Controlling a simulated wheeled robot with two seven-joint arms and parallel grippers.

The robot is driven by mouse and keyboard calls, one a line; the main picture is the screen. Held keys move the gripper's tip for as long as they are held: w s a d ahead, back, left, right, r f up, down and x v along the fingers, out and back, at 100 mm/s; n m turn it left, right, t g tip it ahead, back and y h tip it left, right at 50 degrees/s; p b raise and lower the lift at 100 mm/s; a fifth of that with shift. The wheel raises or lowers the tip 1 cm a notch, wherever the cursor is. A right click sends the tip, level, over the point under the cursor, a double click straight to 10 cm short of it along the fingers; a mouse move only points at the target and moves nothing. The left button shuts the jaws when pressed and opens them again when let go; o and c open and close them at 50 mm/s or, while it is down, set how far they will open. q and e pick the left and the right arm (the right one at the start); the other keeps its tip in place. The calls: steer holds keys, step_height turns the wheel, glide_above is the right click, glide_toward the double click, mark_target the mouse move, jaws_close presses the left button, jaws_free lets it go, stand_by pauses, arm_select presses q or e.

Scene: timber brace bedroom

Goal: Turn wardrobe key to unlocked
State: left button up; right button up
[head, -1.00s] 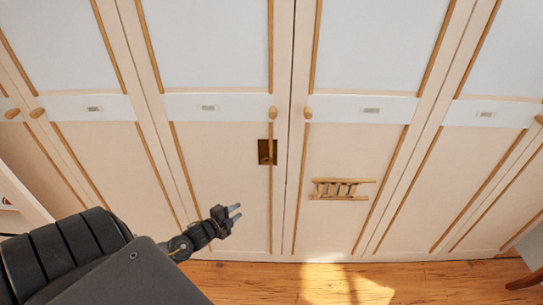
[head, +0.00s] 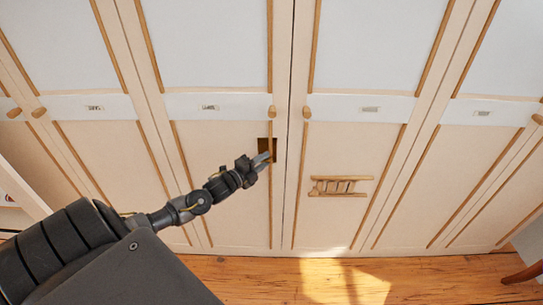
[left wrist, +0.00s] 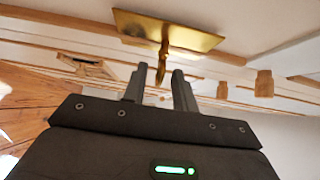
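The wardrobe (head: 220,75) has pale doors with wooden trim. A brass lock plate (head: 274,145) sits on the door left of the central seam, partly hidden by my left gripper (head: 264,160). In the left wrist view the brass plate (left wrist: 150,27) shows with the key (left wrist: 162,62) standing out from it. My left gripper (left wrist: 157,82) is open, its two fingers apart, with the key just beyond and between the fingertips. I cannot tell whether the fingers touch it. My right gripper is in neither view.
Round wooden knobs (head: 307,113) sit near the door edges above the lock. A small wooden ladder-like rack (head: 340,187) is on the door to the right. The wooden floor (head: 300,280) in front is clear. A dark wooden leg (head: 524,275) stands at lower right.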

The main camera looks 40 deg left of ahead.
mark_target(271, 157)
arm_select(q)
steer(key=shift+w+d, duration=0.15)
steer(key=shift+w, duration=0.85)
steer(key=shift+w+d, duration=0.1)
steer(key=shift+w, duration=0.9)
steer(key=shift+c, duration=0.2)
jaws_close()
steer(key=shift+d, duration=0.15)
